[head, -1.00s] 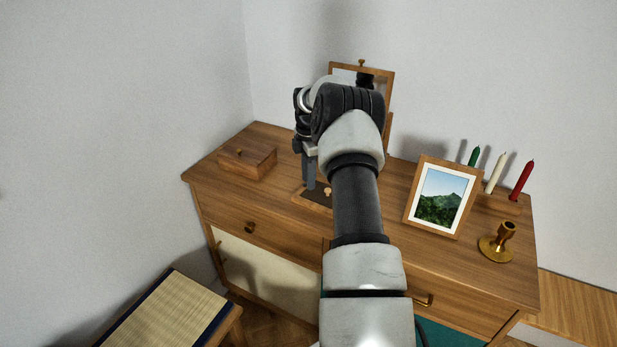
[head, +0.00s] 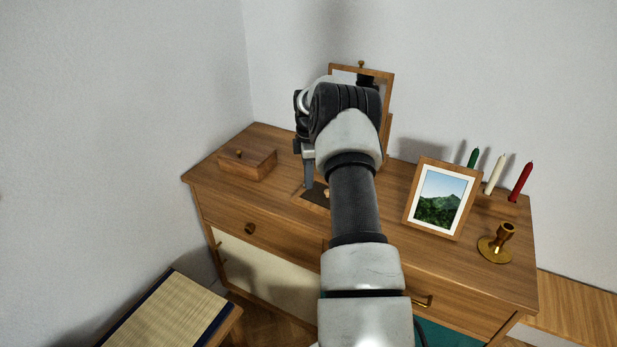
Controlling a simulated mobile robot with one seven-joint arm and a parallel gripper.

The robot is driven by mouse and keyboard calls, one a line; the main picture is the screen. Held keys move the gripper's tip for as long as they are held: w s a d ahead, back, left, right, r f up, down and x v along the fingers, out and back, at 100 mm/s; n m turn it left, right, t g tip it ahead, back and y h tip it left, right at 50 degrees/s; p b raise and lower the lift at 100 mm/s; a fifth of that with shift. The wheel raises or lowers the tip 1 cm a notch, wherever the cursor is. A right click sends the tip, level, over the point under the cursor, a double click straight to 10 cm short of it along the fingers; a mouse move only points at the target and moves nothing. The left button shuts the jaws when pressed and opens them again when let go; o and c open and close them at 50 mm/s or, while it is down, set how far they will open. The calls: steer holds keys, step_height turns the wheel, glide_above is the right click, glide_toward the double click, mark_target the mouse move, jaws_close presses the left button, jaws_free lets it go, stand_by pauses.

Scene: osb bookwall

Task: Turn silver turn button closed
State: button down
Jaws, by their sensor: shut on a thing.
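A small tan knob (head: 326,194) shows on the plate just right of the fingertips. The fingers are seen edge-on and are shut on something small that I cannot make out. I cannot see the silver turn button; my gripper and forearm cover part of the plate and the area right of it.
The dresser top (head: 385,214) holds a lidded wooden box (head: 247,163) at left. A tilting mirror (head: 386,95) stands behind my wrist. At right are a framed landscape picture (head: 442,198), a brass candle holder (head: 496,244) and green, white and red candles (head: 521,182). Walls are close behind and left.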

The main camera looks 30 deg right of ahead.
steer(key=m, duration=0.3)
steer(key=shift+s+a+m, duration=0.15)
steer(key=shift+m, duration=0.15)
steer(key=shift+s+a+m+p, duration=0.15)
steer(key=shift+m+p, duration=0.2)
steer(key=shift+m, duration=1.65)
steer(key=c, duration=1.9)
jaws_free()
steer(key=shift+o, duration=0.2)
step_height(320, 180, up, 18)
steer(key=p, duration=0.2)
steer(key=shift+f, duration=0.25)
